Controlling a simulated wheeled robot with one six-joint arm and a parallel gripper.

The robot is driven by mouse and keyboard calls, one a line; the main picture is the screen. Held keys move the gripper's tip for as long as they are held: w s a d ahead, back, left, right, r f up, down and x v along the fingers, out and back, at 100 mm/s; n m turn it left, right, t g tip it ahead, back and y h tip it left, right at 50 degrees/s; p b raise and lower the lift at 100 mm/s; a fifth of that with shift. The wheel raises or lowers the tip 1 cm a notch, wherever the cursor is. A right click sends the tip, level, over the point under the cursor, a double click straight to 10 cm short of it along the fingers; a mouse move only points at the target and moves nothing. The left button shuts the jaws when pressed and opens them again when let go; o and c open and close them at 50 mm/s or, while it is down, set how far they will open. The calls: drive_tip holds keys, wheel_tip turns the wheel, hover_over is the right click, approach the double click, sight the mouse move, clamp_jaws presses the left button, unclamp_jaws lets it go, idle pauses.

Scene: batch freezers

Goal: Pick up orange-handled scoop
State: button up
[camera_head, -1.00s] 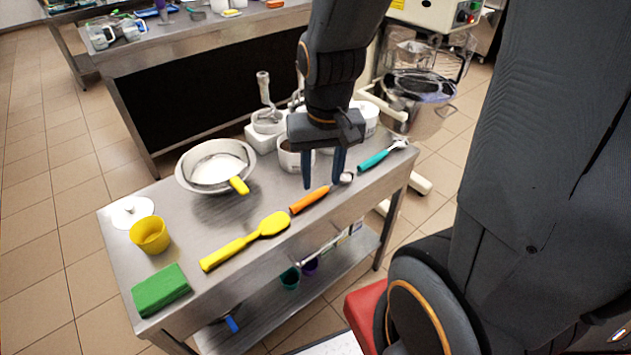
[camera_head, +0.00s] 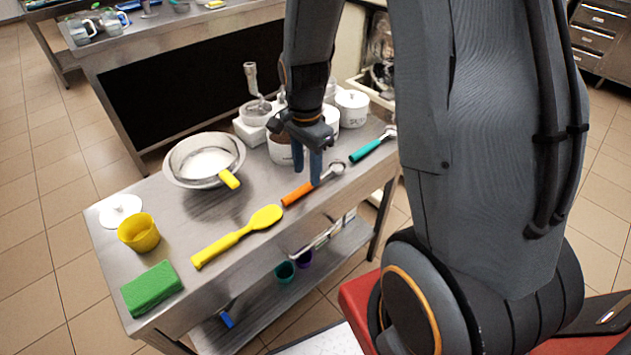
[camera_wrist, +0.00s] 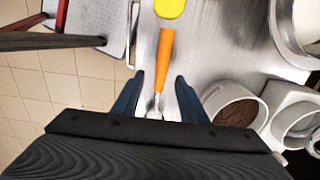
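The orange-handled scoop (camera_head: 298,194) lies on the steel table, its metal head (camera_head: 337,167) toward the back right. In the wrist view its orange handle (camera_wrist: 165,62) points away from me and its metal neck lies between my fingertips. My gripper (camera_head: 308,176) is open and points down over the scoop. In the wrist view my two blue fingers (camera_wrist: 160,80) stand apart on either side of the scoop, with a gap to each side. I cannot tell how high the fingertips are above the table. The scoop's head is partly hidden by my gripper in the wrist view.
A yellow spatula (camera_head: 238,236) lies left of the scoop, and a teal-handled scoop (camera_head: 367,150) lies to its right. White canisters (camera_head: 352,108) and a bowl with a yellow handle (camera_head: 190,178) stand behind. A green sponge (camera_head: 152,288) and yellow cup (camera_head: 140,233) are farther left.

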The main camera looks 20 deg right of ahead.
sight(305, 186)
drive_tip(key=shift+w+a+f+p, duration=0.15)
drive_tip(key=shift+f+p, duration=0.25)
drive_tip(key=shift+f, duration=0.85)
drive_tip(key=shift+s+a+f+p, duration=0.1)
drive_tip(key=shift+f+p, duration=0.25)
drive_tip(key=shift+f, duration=0.9)
clamp_jaws()
